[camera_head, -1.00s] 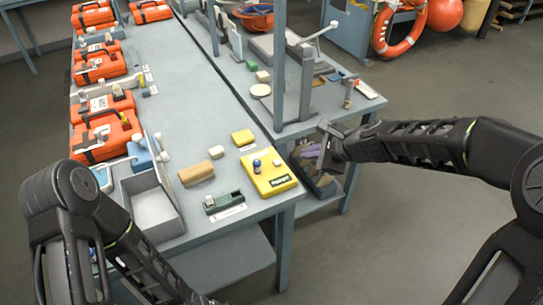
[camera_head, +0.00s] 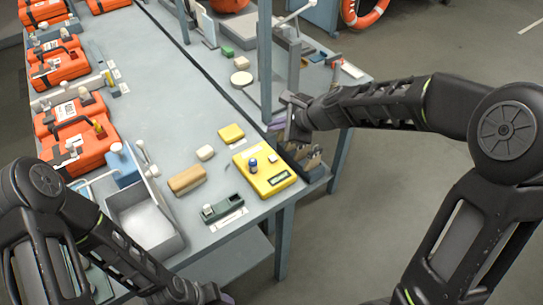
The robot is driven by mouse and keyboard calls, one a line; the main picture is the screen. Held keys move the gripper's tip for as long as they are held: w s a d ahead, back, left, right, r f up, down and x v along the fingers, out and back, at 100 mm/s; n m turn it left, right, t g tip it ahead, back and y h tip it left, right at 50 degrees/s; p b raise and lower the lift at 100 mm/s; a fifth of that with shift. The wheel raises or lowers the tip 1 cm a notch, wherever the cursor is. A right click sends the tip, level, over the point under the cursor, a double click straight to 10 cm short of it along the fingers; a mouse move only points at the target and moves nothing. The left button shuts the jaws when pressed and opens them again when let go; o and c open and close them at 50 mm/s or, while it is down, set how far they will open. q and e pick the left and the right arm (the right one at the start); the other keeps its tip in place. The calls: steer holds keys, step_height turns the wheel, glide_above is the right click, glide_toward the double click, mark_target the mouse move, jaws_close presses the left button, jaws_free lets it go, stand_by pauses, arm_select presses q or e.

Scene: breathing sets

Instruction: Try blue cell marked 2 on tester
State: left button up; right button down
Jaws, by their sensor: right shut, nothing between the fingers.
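The yellow tester (camera_head: 280,183) lies at the near right part of the grey table, with a small dark display. A small blue cell (camera_head: 253,165) stands upright on the tester's left side; its mark is too small to read. My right gripper (camera_head: 287,132) is shut and empty, behind and to the right of the tester and apart from it, near the table's right edge and a grey post. My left gripper (camera_head: 222,298) shows only partly at the bottom edge, in front of the table; its fingers cannot be made out.
An open grey tray (camera_head: 178,246) sits at the near left. Orange cases (camera_head: 93,148) line the left side. The table's middle strip is clear.

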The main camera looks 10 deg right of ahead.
mark_target(276, 160)
steer(key=shift+f+b, duration=4.2)
steer(key=shift+f, duration=0.2)
steer(key=shift+f, duration=0.1)
steer(key=shift+f+b, duration=0.3)
steer(key=shift+b, duration=0.05)
steer(key=shift+f+b, duration=0.5)
steer(key=shift+r+p, duration=1)
